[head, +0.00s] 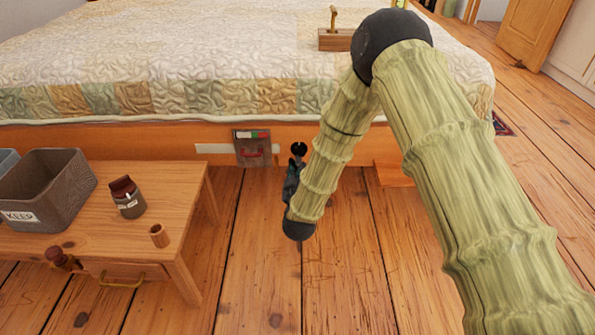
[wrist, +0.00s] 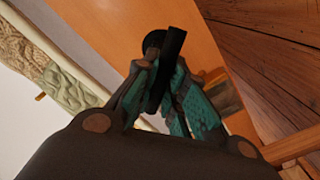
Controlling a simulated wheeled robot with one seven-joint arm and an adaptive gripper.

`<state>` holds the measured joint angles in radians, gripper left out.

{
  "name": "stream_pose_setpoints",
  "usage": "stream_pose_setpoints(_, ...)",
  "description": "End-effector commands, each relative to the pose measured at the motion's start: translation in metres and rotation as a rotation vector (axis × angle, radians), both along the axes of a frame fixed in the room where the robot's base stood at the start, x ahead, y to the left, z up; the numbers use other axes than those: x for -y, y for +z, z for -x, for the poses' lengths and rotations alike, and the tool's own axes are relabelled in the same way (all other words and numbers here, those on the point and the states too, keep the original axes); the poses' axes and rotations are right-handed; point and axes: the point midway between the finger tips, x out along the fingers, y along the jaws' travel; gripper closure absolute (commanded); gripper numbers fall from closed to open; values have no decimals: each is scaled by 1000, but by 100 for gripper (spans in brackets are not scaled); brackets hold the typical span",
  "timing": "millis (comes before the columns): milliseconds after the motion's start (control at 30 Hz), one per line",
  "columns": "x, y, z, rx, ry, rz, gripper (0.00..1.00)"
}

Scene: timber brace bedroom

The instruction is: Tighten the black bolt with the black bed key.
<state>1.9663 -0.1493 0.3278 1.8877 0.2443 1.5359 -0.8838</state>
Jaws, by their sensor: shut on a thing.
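My gripper (head: 294,176) is in front of the bed's wooden side rail (head: 350,142). In the wrist view, its teal-padded fingers (wrist: 163,82) are shut on the black bed key (wrist: 172,58), which shows as a dark bar standing out beyond the fingertips. A round black piece (wrist: 153,42) shows behind the bar against the orange wood; a round black end (head: 298,149) also shows above my gripper in the head view. I cannot tell whether this is the black bolt or part of the key, nor whether the key touches the bolt.
A grey plate (head: 252,152) with a white, green and red strip is on the rail, left of my gripper. A low wooden table (head: 180,190) at left holds a grey "KEEP" bin (head: 50,192), a jar (head: 127,199) and a small wooden cup (head: 159,236). A wooden block (head: 334,40) lies on the bed.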

Motion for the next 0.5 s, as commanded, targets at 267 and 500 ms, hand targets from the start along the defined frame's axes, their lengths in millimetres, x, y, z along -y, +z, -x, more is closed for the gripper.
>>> stream_pose_setpoints(267,1,-2,1,-1,-1,-70,100)
stream_pose_setpoints(500,1,2,1,-2,-1,-168,100)
